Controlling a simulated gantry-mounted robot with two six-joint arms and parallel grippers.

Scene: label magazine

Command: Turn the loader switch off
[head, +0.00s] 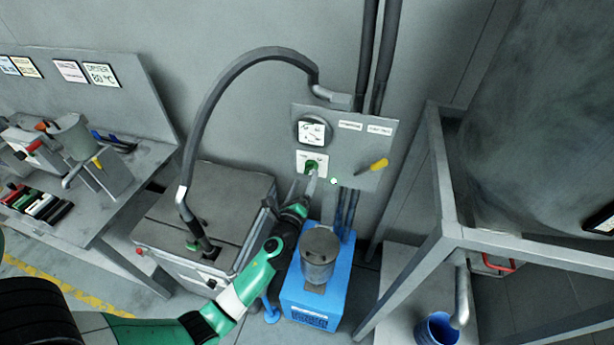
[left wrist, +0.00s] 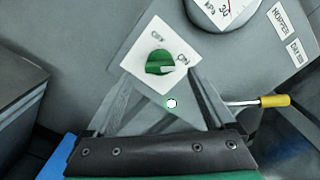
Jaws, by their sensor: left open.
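The loader switch is a green rotary knob (left wrist: 158,62) on a square white plate (left wrist: 135,58), with a pale pointer mark on its right side, near one of two small labels. In the head view, the knob (head: 310,168) sits on the grey wall panel below a round gauge. My left gripper (head: 312,181) reaches up from below to the knob. In the left wrist view, its open fingers come in from both sides below the knob. Whether they touch the knob I cannot tell. My right gripper is not in view.
A small lit lamp (head: 334,181) and a yellow-handled lever (head: 376,165) are on the panel right of the switch. The gauge (head: 312,131) is above. A blue unit (head: 313,306) stands below, a grey cabinet (head: 190,220) left, and a metal frame (head: 440,180) right.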

